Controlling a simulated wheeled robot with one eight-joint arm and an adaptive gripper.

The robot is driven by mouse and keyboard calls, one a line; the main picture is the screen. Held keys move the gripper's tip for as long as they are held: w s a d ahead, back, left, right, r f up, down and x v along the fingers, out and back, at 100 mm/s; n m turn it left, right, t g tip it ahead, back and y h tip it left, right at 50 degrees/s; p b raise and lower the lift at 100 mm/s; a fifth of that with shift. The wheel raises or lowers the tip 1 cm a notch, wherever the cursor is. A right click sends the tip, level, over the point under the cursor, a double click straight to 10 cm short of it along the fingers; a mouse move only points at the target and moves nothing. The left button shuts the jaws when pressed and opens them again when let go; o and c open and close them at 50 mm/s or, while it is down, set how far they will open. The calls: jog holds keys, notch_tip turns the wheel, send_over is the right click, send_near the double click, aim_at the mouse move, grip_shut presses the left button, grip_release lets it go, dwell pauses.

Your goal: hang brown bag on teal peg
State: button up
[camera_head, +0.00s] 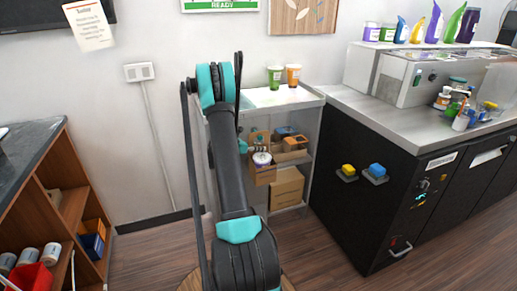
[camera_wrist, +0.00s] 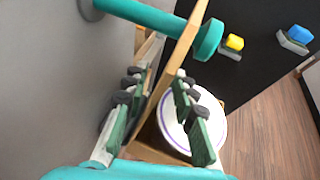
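The brown bag (camera_wrist: 181,52) is a stiff upright panel with an open body below, seen edge-on in the wrist view. It also shows in front of the shelves in the head view (camera_head: 262,177). A white round thing with a purple ring (camera_wrist: 207,122) is in it. My gripper (camera_wrist: 158,82) has its fingers on both sides of the panel and looks shut on it. The teal peg (camera_wrist: 150,14) sticks out from a grey wall. The panel's top crosses in front of the peg, with the peg's wide end beyond it. Whether the peg runs through the handle is partly hidden.
A white shelf unit (camera_head: 310,101) holds a green cup (camera_head: 275,77) and an orange cup (camera_head: 293,75) on top, with boxes (camera_head: 287,188) inside. A black counter (camera_head: 345,200) with yellow and blue sponges stands to the right. A wooden shelf (camera_head: 72,205) stands left.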

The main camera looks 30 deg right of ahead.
jog(key=v, duration=1.2)
jog(key=shift+a, duration=0.1)
jog(key=s+a+m+t+y, duration=0.4)
jog(key=s+a+m+y, duration=0.9)
jog(key=s+a, duration=1.7)
jog(key=a+m, duration=0.2)
jog(key=m, duration=0.3)
jog(key=shift+s+a+r, duration=0.15)
jog(key=shift+a+r, duration=0.05)
jog(key=shift+a, duration=0.1)
